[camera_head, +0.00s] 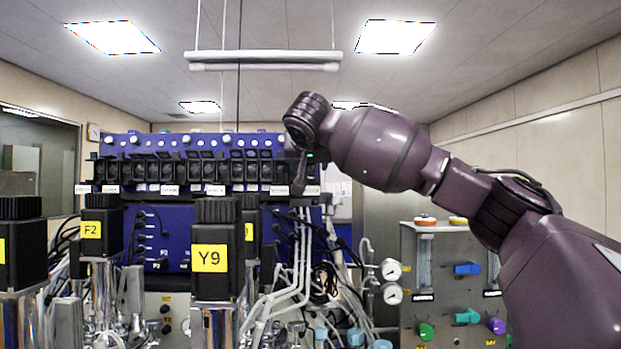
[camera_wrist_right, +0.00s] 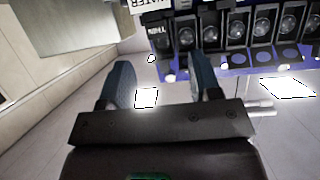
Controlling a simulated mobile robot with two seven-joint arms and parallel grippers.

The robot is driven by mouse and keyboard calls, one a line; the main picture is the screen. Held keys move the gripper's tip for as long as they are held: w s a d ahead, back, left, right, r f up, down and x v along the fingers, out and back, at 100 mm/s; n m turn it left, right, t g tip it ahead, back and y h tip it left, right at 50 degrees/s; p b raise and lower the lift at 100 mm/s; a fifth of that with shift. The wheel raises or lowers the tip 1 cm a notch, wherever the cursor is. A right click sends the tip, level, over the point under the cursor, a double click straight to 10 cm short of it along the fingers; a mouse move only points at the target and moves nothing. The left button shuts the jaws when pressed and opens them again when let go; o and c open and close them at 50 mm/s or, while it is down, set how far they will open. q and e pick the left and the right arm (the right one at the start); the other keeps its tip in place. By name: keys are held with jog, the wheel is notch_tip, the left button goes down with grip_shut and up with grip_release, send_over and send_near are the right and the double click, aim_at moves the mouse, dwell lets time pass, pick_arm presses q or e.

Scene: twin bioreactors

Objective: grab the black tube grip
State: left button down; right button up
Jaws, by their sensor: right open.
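My right gripper (camera_head: 301,172) is in front of the right part of a row of black pump heads (camera_head: 205,172), mostly hidden behind my wrist. In the right wrist view my right gripper (camera_wrist_right: 167,72) is open, with two blue-grey fingers apart and nothing between them. The black pump heads (camera_wrist_right: 237,27) show beyond the fingers at the upper right, with round clear fronts. I cannot single out which black part is the tube grip. My left gripper is not in view.
Pale tubes (camera_head: 303,255) hang below the blue unit (camera_head: 180,228). A grey panel with gauges and coloured knobs (camera_head: 450,262) stands at the right.

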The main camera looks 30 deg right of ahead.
aim_at(310, 182)
jog(key=p+x, duration=0.2)
jog(key=x, duration=0.3)
jog(key=shift+w+d+f, duration=0.2)
jog(key=shift+d, duration=0.1)
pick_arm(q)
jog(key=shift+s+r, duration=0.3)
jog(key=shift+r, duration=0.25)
pick_arm(e)
jog(key=c, duration=1)
jog(key=shift+r, duration=0.1)
